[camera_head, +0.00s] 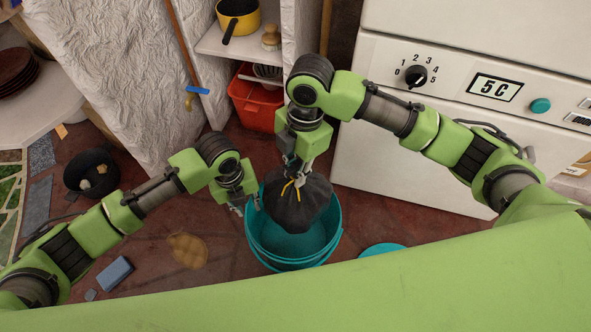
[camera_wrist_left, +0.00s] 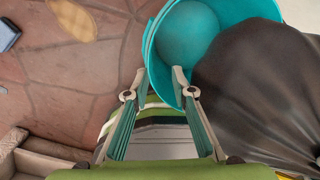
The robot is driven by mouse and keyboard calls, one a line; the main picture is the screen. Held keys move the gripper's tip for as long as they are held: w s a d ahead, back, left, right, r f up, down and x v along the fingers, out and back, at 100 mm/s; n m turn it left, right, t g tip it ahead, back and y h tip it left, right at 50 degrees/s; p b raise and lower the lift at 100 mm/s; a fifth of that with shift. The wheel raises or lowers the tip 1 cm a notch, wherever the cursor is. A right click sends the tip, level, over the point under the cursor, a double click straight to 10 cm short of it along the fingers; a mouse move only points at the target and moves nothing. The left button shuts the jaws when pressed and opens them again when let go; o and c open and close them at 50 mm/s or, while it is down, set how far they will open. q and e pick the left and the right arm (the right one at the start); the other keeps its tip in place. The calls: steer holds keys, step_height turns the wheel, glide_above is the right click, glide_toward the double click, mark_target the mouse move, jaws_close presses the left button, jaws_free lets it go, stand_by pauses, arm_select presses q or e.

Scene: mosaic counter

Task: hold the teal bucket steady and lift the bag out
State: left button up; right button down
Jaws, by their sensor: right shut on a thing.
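The teal bucket (camera_head: 290,256) stands on the floor; its open inside also shows in the left wrist view (camera_wrist_left: 190,35). A dark bag (camera_head: 296,207) with a yellow tie hangs over the bucket's back part. In the left wrist view the bag (camera_wrist_left: 262,85) looms large and covers the bucket's right rim. Whether its bottom is still below the rim I cannot tell. My right gripper (camera_head: 296,172) is shut on the bag's gathered top. My left gripper (camera_head: 247,206) is at the bucket's left rim, its fingers (camera_wrist_left: 160,74) apart with the rim edge between them.
A teal disc (camera_head: 382,249) lies right of the bucket. A tan patch (camera_head: 188,250) and a blue block (camera_head: 115,273) lie on the floor to the left, with a black bowl (camera_head: 92,173) beyond. A red bin (camera_head: 258,104) stands behind, and a white appliance (camera_head: 400,160) at right.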

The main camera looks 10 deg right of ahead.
arm_select(q)
steer(key=shift+r, duration=0.1)
step_height(320, 180, up, 12)
steer(key=shift+a, duration=0.45)
